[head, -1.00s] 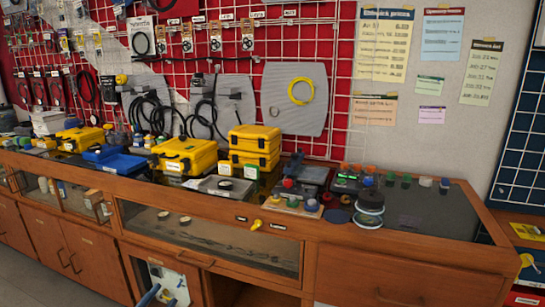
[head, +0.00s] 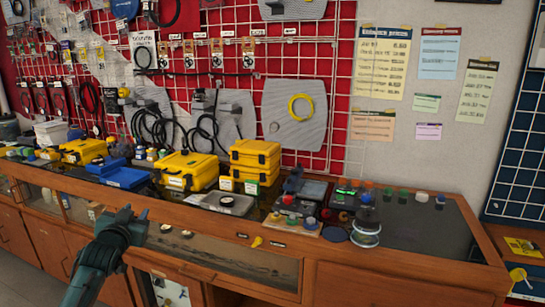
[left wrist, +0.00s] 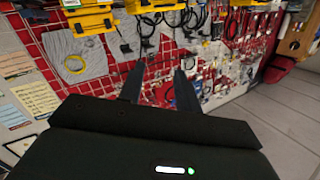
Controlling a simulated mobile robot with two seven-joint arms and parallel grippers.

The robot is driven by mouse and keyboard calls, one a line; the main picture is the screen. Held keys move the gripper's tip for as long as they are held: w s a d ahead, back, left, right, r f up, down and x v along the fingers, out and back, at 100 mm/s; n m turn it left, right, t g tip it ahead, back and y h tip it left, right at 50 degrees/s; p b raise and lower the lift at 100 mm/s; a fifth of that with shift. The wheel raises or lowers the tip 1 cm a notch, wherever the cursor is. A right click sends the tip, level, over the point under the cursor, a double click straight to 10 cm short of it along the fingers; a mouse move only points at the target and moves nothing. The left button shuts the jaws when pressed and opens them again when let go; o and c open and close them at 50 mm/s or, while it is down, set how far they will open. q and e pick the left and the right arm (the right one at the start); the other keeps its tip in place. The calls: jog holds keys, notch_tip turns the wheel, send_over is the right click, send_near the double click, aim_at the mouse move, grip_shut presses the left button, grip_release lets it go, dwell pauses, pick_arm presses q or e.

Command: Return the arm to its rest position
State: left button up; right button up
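My left arm (head: 97,262) comes in from the bottom left of the head view, in front of the wooden bench. Its gripper (head: 128,217) is raised to about the height of the bench's front edge. In the left wrist view, the two dark fingers of the left gripper (left wrist: 160,84) stand apart with nothing between them. They point toward the red wall and hanging goods, which appear turned over in that view. The left gripper holds nothing that I can see. My right arm and gripper are not in view.
The wooden bench (head: 400,262) carries yellow cases (head: 189,170), a blue tray (head: 124,177), a grey tray (head: 226,203) and small coloured parts along its back. A grid wall (head: 335,100) stands behind. Floor (left wrist: 270,105) is clear.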

pick_arm(q)
jog(key=s+d+f+m+g+h, duration=0.1)
jog(key=s+d+f+g+h, duration=0.1)
jog(key=s+d+f, duration=0.65)
jog(key=s+d+f+m+g+h, duration=0.1)
jog(key=s+d+f, duration=0.4)
jog(key=s+f, duration=0.6)
jog(key=s+d+f+g+h, duration=0.1)
jog(key=s+d+f, duration=0.2)
jog(key=s, duration=0.7)
jog(key=s+d+f+n+g+h, duration=0.1)
jog(key=s+d, duration=0.4)
jog(key=s, duration=0.5)
notch_tip(320, 180, down, 2)
jog(key=shift+f+g, duration=0.2)
jog(key=shift+g, duration=0.4)
